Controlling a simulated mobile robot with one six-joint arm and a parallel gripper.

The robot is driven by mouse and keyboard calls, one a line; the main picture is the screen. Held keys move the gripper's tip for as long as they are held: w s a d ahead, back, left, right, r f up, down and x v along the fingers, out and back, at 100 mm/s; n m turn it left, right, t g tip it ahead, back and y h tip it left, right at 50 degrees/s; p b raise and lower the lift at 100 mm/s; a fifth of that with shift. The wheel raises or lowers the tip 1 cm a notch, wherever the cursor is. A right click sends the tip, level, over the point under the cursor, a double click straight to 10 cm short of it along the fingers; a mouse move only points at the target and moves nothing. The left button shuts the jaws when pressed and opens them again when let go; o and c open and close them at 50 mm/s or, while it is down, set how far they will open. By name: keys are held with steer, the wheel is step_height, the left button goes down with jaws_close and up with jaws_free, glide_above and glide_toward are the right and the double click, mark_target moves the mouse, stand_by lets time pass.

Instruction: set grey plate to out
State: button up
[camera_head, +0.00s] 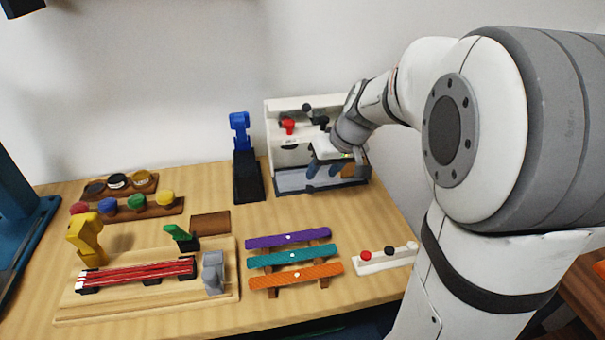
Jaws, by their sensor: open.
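A white stand (274,132) with an upright back is at the back right of the counter. At its foot lies a light grey plate (291,181) with a dark rim, seemingly flat; I cannot tell how far in or out it sits. My gripper (323,176) points down in front of the stand, just over the right part of the plate. Its jaws are open, and nothing shows held between them. The gripper and wrist hide the right part of the stand and part of the plate. I cannot tell whether the fingertips touch the plate.
Red (288,126) and black (315,115) knobs sit on the stand. A blue device (240,135) on a black base stands left of it. Coloured bars (293,255) and a wooden board (150,308) with red rods lie in front. Bare counter lies between.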

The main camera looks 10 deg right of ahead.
mark_target(312, 188)
steer(key=x, duration=0.7)
steer(key=shift+w+f, duration=0.15)
steer(key=shift+f, duration=0.2)
steer(key=shift+c, duration=0.3)
jaws_close()
